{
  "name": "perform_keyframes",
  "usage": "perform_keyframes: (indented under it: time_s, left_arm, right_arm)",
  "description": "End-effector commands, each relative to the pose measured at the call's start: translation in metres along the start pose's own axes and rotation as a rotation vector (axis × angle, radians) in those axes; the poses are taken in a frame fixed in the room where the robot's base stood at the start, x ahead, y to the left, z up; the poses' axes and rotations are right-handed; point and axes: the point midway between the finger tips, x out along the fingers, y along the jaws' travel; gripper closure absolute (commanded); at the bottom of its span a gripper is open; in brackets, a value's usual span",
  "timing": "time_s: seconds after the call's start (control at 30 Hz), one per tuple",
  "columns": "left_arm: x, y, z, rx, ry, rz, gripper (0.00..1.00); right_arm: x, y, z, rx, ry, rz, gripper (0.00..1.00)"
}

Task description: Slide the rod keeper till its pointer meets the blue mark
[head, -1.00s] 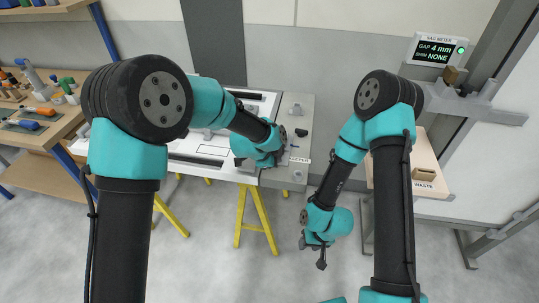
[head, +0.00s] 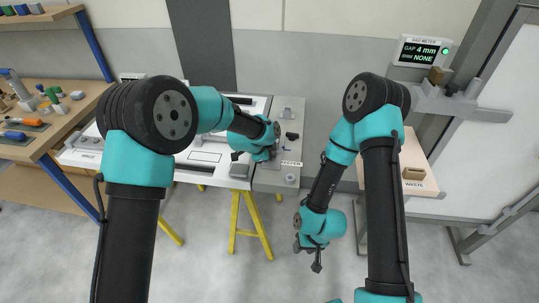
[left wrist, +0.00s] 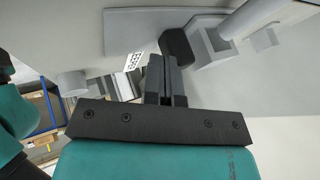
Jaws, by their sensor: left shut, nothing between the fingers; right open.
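My left gripper (left wrist: 166,75) is shut and empty. In the left wrist view its fingertips are close beside a black block (left wrist: 177,46); I cannot tell if they touch. In the head view the left fingers are mostly hidden by the wrist over the plate. My right gripper (head: 309,256) is open and empty, low over the floor.
A wall meter (head: 421,50) reads gap 4 mm, shim none. A wooden waste stand (head: 416,160) is at the right, and a tool bench (head: 65,125) at the left. A grey bracket (left wrist: 212,48) stands beside the black block. Floor between bench and waste stand is open.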

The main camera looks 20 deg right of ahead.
Motion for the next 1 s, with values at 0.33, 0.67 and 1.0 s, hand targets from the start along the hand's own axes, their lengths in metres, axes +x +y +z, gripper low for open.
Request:
perform_keyframes:
  time_s: [0.33, 0.67, 1.0]
  left_arm:
    - [-0.001, 0.002, 0.0, -0.001, 0.0, 0.001, 1.0]
    - [-0.019, 0.033, 0.002, -0.004, -0.002, 0.0, 1.0]
    - [-0.074, 0.035, 0.002, -0.004, -0.002, -0.003, 1.0]
  right_arm:
    - [0.0, 0.0, 0.0, 0.0, 0.0, 0.0, 0.57]
    - [0.0, 0.0, 0.0, 0.0, 0.0, 0.0, 0.57]
    - [0.0, 0.0, 0.0, 0.0, 0.0, 0.0, 0.57]
